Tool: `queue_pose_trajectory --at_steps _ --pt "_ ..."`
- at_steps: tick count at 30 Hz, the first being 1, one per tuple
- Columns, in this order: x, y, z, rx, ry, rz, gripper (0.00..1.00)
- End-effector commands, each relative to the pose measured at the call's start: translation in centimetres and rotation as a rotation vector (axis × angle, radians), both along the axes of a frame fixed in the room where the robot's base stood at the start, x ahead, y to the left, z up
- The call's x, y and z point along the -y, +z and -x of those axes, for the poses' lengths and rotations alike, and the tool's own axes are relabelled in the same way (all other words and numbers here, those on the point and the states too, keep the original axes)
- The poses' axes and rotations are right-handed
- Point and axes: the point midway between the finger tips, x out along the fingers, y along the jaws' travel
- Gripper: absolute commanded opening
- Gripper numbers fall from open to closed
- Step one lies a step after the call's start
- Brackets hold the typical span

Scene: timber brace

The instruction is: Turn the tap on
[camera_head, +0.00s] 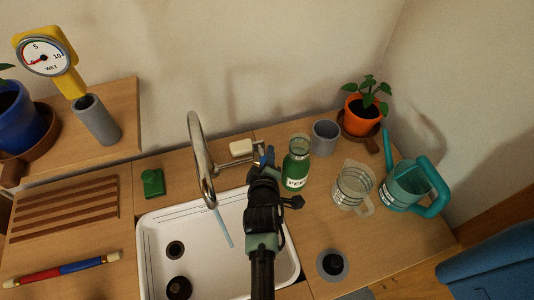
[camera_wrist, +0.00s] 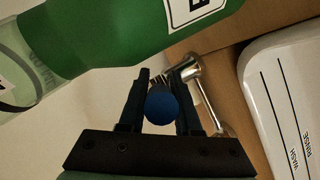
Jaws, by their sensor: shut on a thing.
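The chrome tap (camera_head: 202,160) arches over the white sink (camera_head: 147,240). A thin pale blue stream (camera_head: 223,228) runs from its spout down toward the basin. The tap's blue-ended lever (camera_wrist: 161,105) sits between my fingers in the wrist view, with the chrome valve body (camera_wrist: 203,95) just beyond it. My gripper (camera_head: 264,165) is shut on the lever, at the back right of the sink; it also shows in the wrist view (camera_wrist: 160,95). In the head view my gripper hides most of the lever.
A green bottle (camera_head: 296,162) stands close right of my gripper. A grey cup (camera_head: 325,137), clear jug (camera_head: 353,187), teal watering can (camera_head: 407,185) and orange plant pot (camera_head: 361,116) stand further right. A pale soap block (camera_head: 241,147) lies behind the tap.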

Motion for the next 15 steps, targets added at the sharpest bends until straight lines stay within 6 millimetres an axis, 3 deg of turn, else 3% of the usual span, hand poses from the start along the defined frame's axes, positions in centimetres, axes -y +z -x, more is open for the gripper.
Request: queue_pose_trajectory --at_steps 5,6,10,15 --pt "-0.03 0.0 -0.03 0.001 0.0 0.0 0.0" --pt "-0.03 0.01 -0.02 0.001 0.0 0.0 0.39" --pt "-0.03 0.01 -0.02 0.002 0.0 0.0 0.62" --pt "-0.02 0.0 -0.01 0.001 0.0 0.0 0.62"
